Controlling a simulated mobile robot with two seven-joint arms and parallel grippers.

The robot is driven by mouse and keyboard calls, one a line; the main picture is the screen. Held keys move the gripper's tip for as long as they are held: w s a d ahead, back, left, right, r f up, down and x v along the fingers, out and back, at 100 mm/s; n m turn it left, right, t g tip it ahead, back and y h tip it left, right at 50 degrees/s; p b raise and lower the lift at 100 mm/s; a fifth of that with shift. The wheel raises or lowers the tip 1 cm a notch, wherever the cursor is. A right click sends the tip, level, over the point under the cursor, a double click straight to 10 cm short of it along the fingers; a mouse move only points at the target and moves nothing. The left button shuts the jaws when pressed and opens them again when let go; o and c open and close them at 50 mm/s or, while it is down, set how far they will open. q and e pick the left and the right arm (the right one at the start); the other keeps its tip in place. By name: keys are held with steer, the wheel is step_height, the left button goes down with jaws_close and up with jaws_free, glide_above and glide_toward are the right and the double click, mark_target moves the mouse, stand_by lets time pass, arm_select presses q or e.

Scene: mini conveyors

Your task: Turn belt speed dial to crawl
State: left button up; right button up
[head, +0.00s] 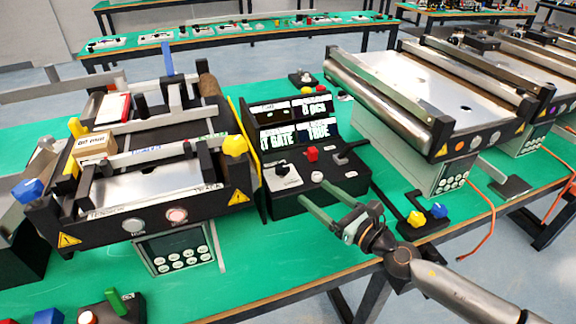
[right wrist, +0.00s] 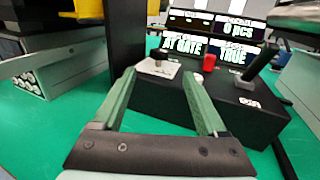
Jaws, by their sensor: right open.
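The black control box (head: 318,190) stands on the green table at the middle. On its left top is a white plate (head: 287,181) with a dark knob (head: 282,169), which looks like the speed dial; its markings are too small to read. In the right wrist view the knob (right wrist: 160,57) shows ahead, between the fingertips in the picture. My right gripper (head: 312,190) is open and empty, with its green fingers pointing at the box's front, apart from the knob. My left gripper is not in view.
A red button (head: 312,153) and a black lever (head: 352,148) share the box top, below a display (head: 295,122). A mini conveyor (head: 150,185) stands to the left and another (head: 430,90) to the right. A box with yellow and blue knobs (head: 425,222) sits near the front edge.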

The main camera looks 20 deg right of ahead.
mark_target(287, 172)
steer(key=p+x, duration=0.1)
steer(key=x, duration=1)
steer(key=shift+w+a, duration=0.1)
steer(key=shift+w, duration=0.2)
steer(key=shift+c, duration=0.4)
jaws_close()
